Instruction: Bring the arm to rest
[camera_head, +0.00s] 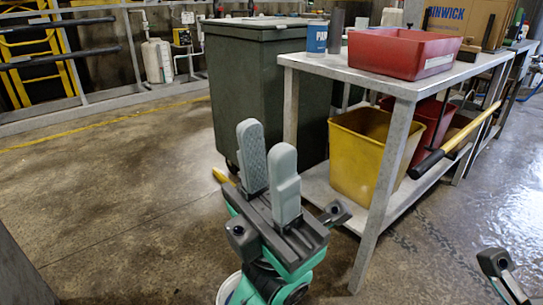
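My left gripper (268,165) stands in the lower middle of the head view with its two grey fingers pointing up. The fingers are apart, the textured inner pad of one shows, and nothing is between them. It is in front of the dark green bin and to the left of the table, with open floor around it.
A metal table (405,84) at the right bears a red tray (402,55) and a blue can (317,38). A yellow bin (362,155) sits on its lower shelf, and a yellow-handled tool (474,129) leans there. A dark green bin (252,95) stands behind. The left floor is clear.

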